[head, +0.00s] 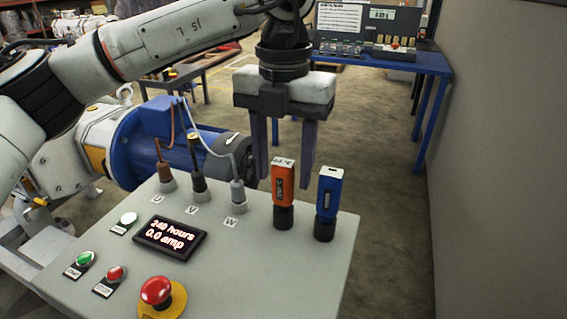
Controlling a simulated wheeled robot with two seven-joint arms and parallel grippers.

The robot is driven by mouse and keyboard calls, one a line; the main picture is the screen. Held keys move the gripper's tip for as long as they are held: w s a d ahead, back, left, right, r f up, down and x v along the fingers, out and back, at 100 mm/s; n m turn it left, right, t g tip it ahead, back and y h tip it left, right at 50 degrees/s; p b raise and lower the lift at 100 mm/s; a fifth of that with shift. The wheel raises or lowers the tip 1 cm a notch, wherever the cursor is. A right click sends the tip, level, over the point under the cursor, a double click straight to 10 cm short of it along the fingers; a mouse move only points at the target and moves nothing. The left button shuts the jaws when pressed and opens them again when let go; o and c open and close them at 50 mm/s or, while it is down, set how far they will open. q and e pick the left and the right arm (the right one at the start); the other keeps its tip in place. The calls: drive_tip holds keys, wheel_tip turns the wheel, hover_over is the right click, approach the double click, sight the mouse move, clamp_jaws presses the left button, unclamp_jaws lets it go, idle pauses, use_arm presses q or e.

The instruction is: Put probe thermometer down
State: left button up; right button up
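The probe thermometer appears to be the orange device (283,184) with a small temperature display on top. It stands upright in a black base at the back right of the sloped grey control panel (235,275). My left gripper (283,182) points down over it from above. Its two dark fingers are apart, one on each side of the orange device, with visible gaps. I cannot tell exactly how deep the fingers are relative to it. My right gripper is not in view.
A blue device (329,192) stands upright just right of the orange one. Three cable plugs (198,185) labelled U, V, W stand to the left. A display (170,237) and a red emergency button (157,291) are nearer. A blue motor (150,140) and blue table (430,62) are behind.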

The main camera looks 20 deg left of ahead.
use_arm(q)
wheel_tip(320, 180, up, 12)
drive_tip(key=p, duration=0.1)
drive_tip(key=shift+r+p, duration=0.15)
drive_tip(key=shift+p, duration=0.25)
idle(1.6)
